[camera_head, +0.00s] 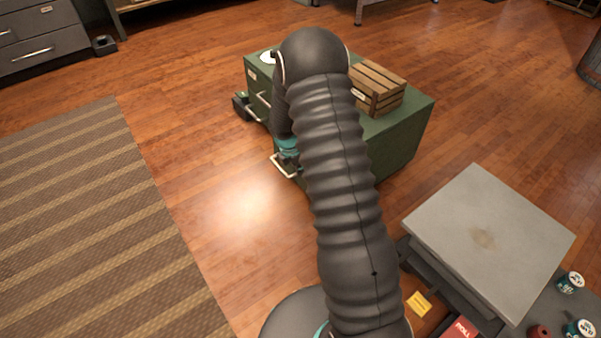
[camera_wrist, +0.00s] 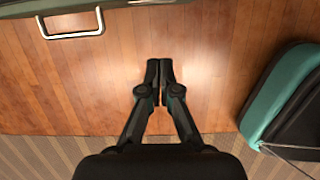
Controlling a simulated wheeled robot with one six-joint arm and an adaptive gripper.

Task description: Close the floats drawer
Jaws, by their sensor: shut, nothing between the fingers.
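A green cabinet (camera_head: 405,135) stands on the wood floor, largely behind my arm in the head view. Its drawer side faces left, with pale bar handles. One handle (camera_head: 284,167) shows low beside my wrist; it cannot be told which drawer is the floats drawer or how far it is out. In the wrist view, a drawer front's edge with a metal handle (camera_wrist: 72,33) is at the top left. My gripper (camera_wrist: 159,72) is shut and empty over bare floor, below and right of that handle and apart from it. The fingertips are hidden in the head view.
A wooden crate (camera_head: 377,90) sits on the cabinet top. A striped rug (camera_head: 90,220) lies at left with clear floor beside it. A grey-topped stand (camera_head: 490,240) with small cans is at right. A grey drawer unit (camera_head: 40,40) is at back left.

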